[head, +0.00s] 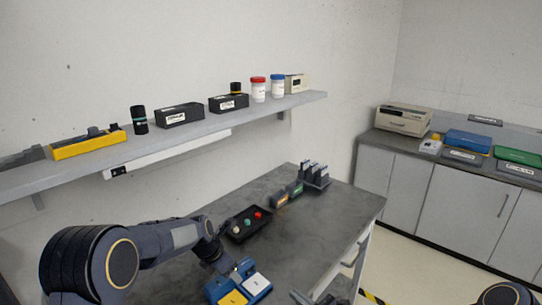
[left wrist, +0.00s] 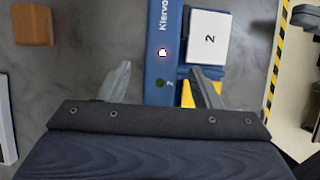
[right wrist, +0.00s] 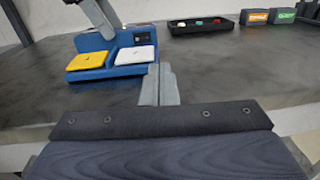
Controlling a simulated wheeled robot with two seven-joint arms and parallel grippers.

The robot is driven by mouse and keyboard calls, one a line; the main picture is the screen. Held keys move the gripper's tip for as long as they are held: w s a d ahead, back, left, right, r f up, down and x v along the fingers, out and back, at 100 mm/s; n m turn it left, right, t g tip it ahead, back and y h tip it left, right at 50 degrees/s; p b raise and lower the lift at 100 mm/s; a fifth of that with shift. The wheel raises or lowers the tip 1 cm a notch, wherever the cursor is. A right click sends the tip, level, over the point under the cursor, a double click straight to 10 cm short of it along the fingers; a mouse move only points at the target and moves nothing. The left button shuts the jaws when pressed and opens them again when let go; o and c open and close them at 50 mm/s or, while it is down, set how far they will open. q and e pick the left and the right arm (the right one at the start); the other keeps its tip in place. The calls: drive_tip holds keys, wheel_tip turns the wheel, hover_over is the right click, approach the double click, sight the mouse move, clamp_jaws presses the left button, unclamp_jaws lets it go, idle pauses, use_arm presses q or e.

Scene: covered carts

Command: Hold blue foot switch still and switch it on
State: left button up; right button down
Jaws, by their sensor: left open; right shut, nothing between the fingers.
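The blue foot switch (head: 243,274) sits near the table's front edge, with a yellow pedal (head: 233,297) and a white pedal (head: 256,284). The white pedal is marked 2 in the left wrist view (left wrist: 208,38). On its blue housing (left wrist: 166,100) one small lamp shows bright white and another dark green. My left gripper (left wrist: 162,80) is open, its fingers on either side of the housing; contact is unclear. One finger partly hides the yellow pedal (left wrist: 187,95). My right gripper (head: 300,297) is shut and empty; in the right wrist view (right wrist: 159,85) it appears just right of the white pedal (right wrist: 136,55).
A wall shelf (head: 85,168) holds several items. The table right of the switch is clear.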

use_arm(q)
drive_tip(key=v, duration=1.1)
drive_tip(key=s+a+r+m+h, duration=0.1)
drive_tip(key=s+a+r+m, duration=0.4)
drive_tip(key=s, duration=0.3)
use_arm(e)
drive_tip(key=s+a+r+n+g+y, duration=0.1)
drive_tip(key=s+r+n+g, duration=0.9)
drive_tip(key=s+r+n, duration=0.75)
use_arm(q)
drive_tip(key=s+f+m+t, duration=0.1)
drive_tip(key=s+m, duration=0.9)
drive_tip(key=s, duration=0.3)
drive_tip(key=s+a+f+m+t, duration=0.1)
drive_tip(key=s+f+m, duration=0.1)
drive_tip(key=s+m, duration=0.8)
drive_tip(key=s, duration=0.3)
drive_tip(key=shift+s+a+t, duration=0.25)
drive_tip(key=shift+s+t, duration=0.05)
use_arm(e)
drive_tip(key=s+d+f+n+t+h, duration=0.1)
drive_tip(key=s+d+n+t+h, duration=0.1)
drive_tip(key=s+d+n+h, duration=0.6)
drive_tip(key=s+d+h, duration=0.1)
drive_tip(key=s+d, duration=0.3)
drive_tip(key=shift+s+d+f, duration=0.35)
drive_tip(key=shift+s, duration=0.05)
